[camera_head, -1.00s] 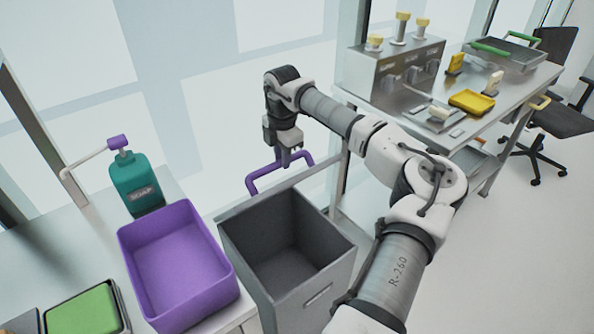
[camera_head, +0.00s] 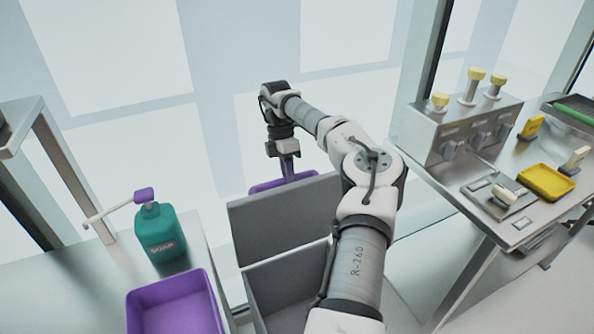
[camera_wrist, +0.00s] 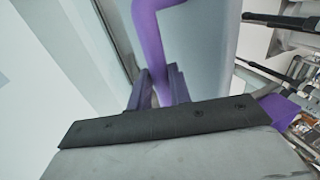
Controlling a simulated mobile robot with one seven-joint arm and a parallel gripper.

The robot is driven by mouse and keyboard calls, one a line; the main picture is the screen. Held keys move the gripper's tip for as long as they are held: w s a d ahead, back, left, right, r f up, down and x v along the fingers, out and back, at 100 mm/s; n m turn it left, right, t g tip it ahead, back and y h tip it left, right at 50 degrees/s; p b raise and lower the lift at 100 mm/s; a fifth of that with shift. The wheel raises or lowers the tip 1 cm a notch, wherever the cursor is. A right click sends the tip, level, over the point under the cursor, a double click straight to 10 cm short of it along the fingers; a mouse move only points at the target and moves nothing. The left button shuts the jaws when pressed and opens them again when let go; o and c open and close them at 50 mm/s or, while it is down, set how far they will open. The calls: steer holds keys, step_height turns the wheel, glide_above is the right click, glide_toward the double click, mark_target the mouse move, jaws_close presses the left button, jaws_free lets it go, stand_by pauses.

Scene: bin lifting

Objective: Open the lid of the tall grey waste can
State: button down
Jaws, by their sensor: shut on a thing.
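The tall grey waste can (camera_head: 285,275) stands right of the counter, its mouth open in the head view. Its lid (camera_head: 275,215) is raised and stands steeply at the back of the can. A purple bar handle (camera_head: 262,186) shows behind the lid's top edge. My gripper (camera_head: 287,172) points down behind the lid and is shut on this handle. In the wrist view the purple handle (camera_wrist: 148,35) runs between the two fingers of my gripper (camera_wrist: 158,88). My arm hides the can's right side, and the lower frame edge cuts off its front.
On the left counter are a purple tub (camera_head: 178,305) and a green pump bottle (camera_head: 160,235). On the right a metal bench (camera_head: 455,205) holds a box with yellow knobs (camera_head: 465,125) and a yellow tray (camera_head: 546,182). A glass wall stands close behind the can.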

steer(key=shift+w+a+f, duration=0.2)
steer(key=shift+w+f, duration=0.15)
steer(key=shift+f, duration=0.15)
steer(key=c, duration=1.6)
jaws_free()
steer(key=o, duration=0.3)
steer(key=shift+w+f, duration=0.15)
steer(key=shift+w, duration=0.1)
step_height(320, 180, up, 21)
steer(key=p, duration=0.2)
steer(key=shift+s+f, duration=0.15)
steer(key=shift+f, duration=0.05)
steer(key=shift+f, duration=0.1)
